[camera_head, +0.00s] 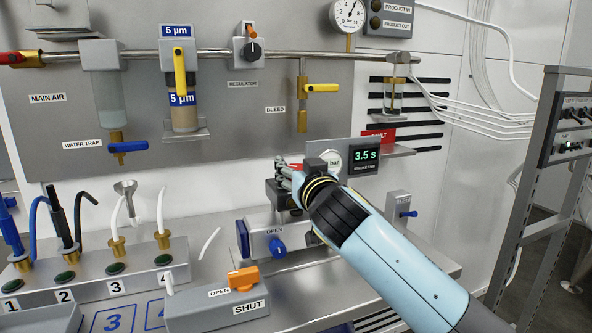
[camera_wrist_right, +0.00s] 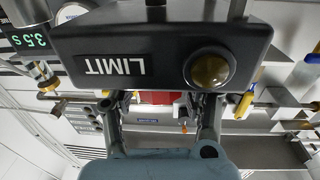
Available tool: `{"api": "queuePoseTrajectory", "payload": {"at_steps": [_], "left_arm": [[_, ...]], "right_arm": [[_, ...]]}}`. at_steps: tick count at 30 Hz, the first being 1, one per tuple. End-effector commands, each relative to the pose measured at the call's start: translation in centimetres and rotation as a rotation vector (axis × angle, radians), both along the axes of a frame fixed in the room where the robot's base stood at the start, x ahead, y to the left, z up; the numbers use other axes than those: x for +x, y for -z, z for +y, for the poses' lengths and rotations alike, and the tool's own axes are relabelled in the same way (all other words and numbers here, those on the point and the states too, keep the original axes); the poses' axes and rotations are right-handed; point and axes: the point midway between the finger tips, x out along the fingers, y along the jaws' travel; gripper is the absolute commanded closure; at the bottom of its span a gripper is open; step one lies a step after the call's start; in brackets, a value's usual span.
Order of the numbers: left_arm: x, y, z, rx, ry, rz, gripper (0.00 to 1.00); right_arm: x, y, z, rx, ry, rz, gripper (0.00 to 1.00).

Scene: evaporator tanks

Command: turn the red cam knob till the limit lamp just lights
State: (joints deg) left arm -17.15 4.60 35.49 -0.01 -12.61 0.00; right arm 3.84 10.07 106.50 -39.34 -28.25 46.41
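In the wrist view a red part (camera_wrist_right: 158,97), likely the cam knob, shows between the two fingers of my right gripper (camera_wrist_right: 160,108). The fingers stand apart on either side of it; the dark LIMIT box hides their tips, so contact is unclear. The limit lamp (camera_wrist_right: 210,70) on that box is a dull amber-brown dome with no clear glow. In the head view my right gripper (camera_head: 289,178) is at the panel, and only a bit of red shows beside it. My left gripper is not in view.
A display (camera_head: 366,156) reading 3.5 s and a bar gauge (camera_head: 331,160) sit close by. A blue knob (camera_head: 277,247) is below the gripper. An orange lever (camera_head: 243,278) on a box marked OPEN and SHUT is lower left. A yellow bleed handle (camera_head: 322,88) is above.

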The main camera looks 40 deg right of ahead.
Motion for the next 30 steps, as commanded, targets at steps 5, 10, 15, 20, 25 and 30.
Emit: {"api": "queuePoseTrajectory", "payload": {"at_steps": [5, 10, 15, 20, 25, 30], "left_arm": [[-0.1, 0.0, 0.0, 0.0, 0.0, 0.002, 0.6], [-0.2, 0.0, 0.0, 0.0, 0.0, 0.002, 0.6], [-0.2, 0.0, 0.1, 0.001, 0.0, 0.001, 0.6], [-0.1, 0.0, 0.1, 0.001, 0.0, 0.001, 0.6], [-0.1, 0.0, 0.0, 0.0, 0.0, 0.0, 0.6], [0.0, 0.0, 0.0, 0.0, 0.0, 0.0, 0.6]], "right_arm": [[0.0, -0.1, 0.0, 0.0, 0.0, -0.001, 0.33], [0.0, -0.1, 0.0, -0.001, -0.001, -0.002, 0.33], [-0.9, 0.0, 0.3, 0.0, -0.001, -0.001, 0.33], [-3.7, 0.1, 1.2, 0.001, -0.001, 0.001, 0.33], [-7.5, 0.1, 2.5, 0.003, -0.001, 0.002, 0.33], [-10.1, 0.0, 3.4, 0.002, -0.001, 0.0, 0.33]]}}
